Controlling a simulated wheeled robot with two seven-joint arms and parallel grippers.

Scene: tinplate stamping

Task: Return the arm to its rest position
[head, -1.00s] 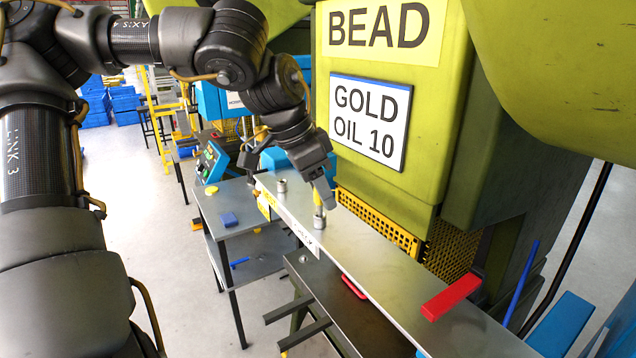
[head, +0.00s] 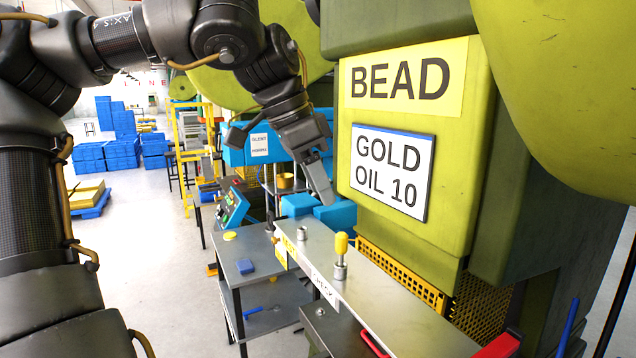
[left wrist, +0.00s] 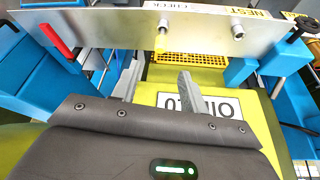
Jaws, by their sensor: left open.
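My left gripper (head: 322,192) hangs from the arm above the metal check plate (head: 400,312), in front of the green press. It is open and empty, and its two fingers show apart in the left wrist view (left wrist: 158,82). A yellow-topped plug gauge (head: 341,244) stands upright on the plate, below and to the right of the gripper and apart from it. The gauge also shows beyond the fingers in the left wrist view (left wrist: 160,42). My right gripper is not in view.
The green press with its BEAD sign (head: 400,80) stands close on the right. A red handle (head: 497,346) lies at the plate's near end. Open floor lies at left.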

